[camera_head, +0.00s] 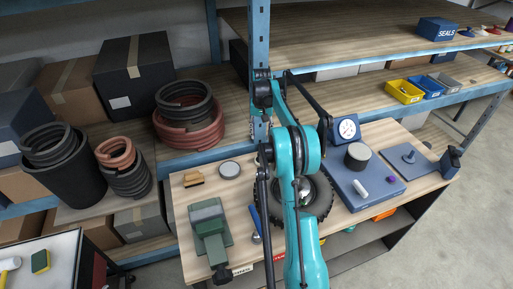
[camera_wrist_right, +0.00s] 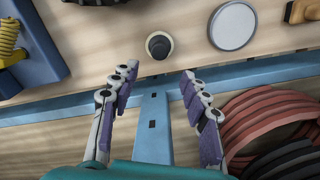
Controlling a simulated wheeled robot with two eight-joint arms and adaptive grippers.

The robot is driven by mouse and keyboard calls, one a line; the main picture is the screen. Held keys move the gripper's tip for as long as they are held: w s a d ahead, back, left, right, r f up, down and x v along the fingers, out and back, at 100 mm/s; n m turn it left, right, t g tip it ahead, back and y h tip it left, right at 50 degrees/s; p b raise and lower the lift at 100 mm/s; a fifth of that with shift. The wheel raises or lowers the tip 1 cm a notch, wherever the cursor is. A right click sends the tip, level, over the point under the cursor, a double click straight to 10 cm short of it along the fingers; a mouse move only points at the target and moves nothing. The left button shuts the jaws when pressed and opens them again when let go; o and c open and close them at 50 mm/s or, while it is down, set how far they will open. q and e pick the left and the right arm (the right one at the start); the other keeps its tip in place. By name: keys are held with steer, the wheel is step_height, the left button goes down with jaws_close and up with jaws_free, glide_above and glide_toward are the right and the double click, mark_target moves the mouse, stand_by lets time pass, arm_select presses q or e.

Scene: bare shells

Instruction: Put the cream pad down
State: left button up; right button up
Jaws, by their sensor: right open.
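I cannot pick out a cream pad for sure. In the head view my teal right arm crosses the middle. My left gripper is not seen.
A blue shelf post (camera_head: 259,40) stands behind the bench. A green vise-like tool (camera_head: 210,230), a dark toothed ring (camera_head: 321,195) and a blue plate (camera_head: 385,187) with a dial box (camera_head: 345,130) occupy the bench (camera_head: 182,205). Red hoses (camera_head: 190,132) lie on the shelf left.

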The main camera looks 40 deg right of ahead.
steer(key=s+a+r+n+t, duration=0.1)
steer(key=s+a+r, duration=0.25)
steer(key=a, duration=0.35)
steer(key=s+a+r+n+t, duration=0.1)
steer(key=s+a+r+n, duration=0.15)
steer(key=a+r, duration=0.35)
steer(key=s+a+r+n+t, duration=0.1)
steer(key=s+a+r, duration=0.25)
steer(key=a, duration=0.45)
steer(key=s+a+f+n+t, duration=0.2)
steer(key=s+a+f, duration=0.1)
steer(key=s+a, duration=0.4)
steer(key=s+a+f+n+t, duration=0.2)
steer(key=s+a+f, duration=0.2)
steer(key=s+a, duration=0.3)
steer(key=s, duration=0.4)
